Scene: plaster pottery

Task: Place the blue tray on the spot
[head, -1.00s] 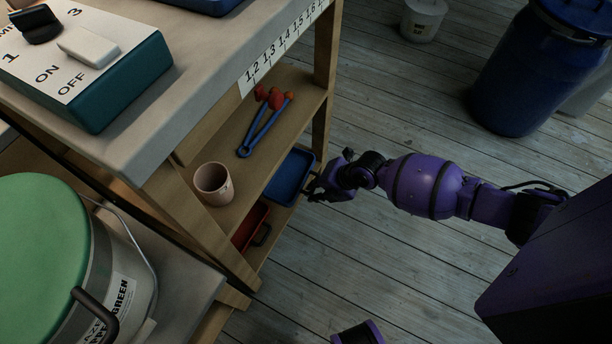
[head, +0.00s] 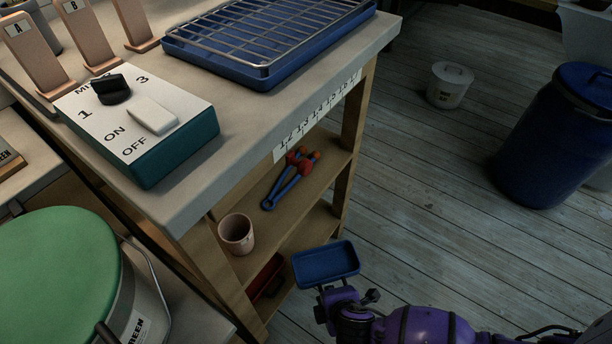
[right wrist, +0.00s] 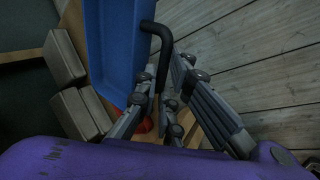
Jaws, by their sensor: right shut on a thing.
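The blue tray (head: 326,264) is a small shallow tray just outside the shelf unit, in front of its lower shelves. My right gripper (head: 338,294) is at the tray's near side. In the right wrist view the blue tray (right wrist: 112,45) has a black bent handle (right wrist: 158,42), and the fingers of my right gripper (right wrist: 165,100) are closed around that handle. My left gripper is not in view. I cannot make out a marked spot.
A bench top (head: 237,140) above holds a switch box (head: 140,135) and a large blue tray with a wire rack (head: 262,35). The shelves hold a pink cup (head: 236,234), blue-red tongs (head: 290,180) and a red tray (head: 266,280).

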